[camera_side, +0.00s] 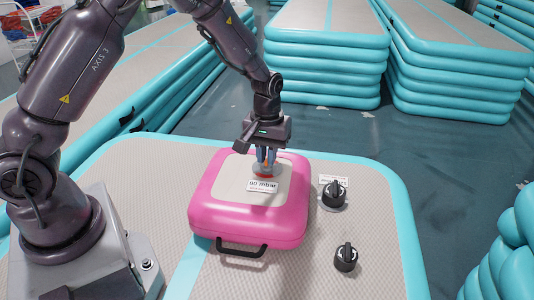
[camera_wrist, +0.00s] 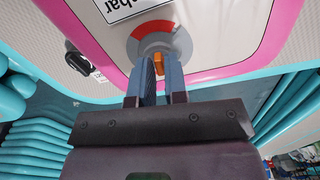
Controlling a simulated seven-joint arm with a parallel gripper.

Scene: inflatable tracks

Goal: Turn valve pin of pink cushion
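The pink cushion (camera_side: 212,215) lies on a grey mat. It has a beige top panel, a black handle at its front and a label reading 80 mbar. A round valve dial with a red arc (camera_wrist: 152,27) is on its top, with an orange valve pin (camera_wrist: 159,63) at its middle. My gripper (camera_side: 265,172) points down over the dial from above. In the wrist view its two blue fingers (camera_wrist: 159,68) stand close on both sides of the pin, with little or no gap. The fingers partly hide the pin and dial.
Two black knobs stand on the mat to the right of the cushion, one farther back (camera_side: 334,192) and one nearer (camera_side: 346,257). Stacks of teal-edged inflatable tracks (camera_side: 325,65) fill the background. The mat's right side (camera_side: 385,220) is clear.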

